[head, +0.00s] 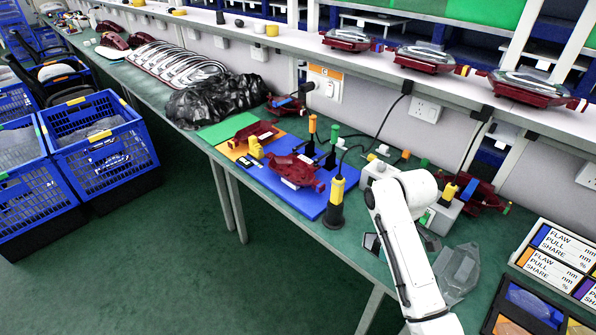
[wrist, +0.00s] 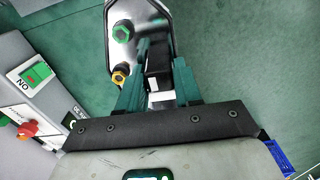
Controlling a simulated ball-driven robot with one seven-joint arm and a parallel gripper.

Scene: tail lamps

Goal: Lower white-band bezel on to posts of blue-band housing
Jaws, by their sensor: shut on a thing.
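My gripper (wrist: 160,66) is shut on the dark tab of a silver-rimmed, grey-faced bezel (wrist: 134,10) in the wrist view. A white band (wrist: 161,98) shows on the tab between the fingers. A green connector and a yellow one sit on the bezel's face. In the head view my white arm hides most of the gripper. A red housing (head: 297,170) lies on the blue mat (head: 318,204), left of my arm; another red housing (head: 254,138) lies on the orange mat. Their bands and posts are too small to tell which is blue-band. The bezel is apart from both.
A grey control box (wrist: 38,85) with green and red buttons is left of my gripper in the wrist view. A black-and-yellow driver (head: 336,205) stands at the blue mat's right edge. Finished red lamps (head: 427,58) sit on the shelf.

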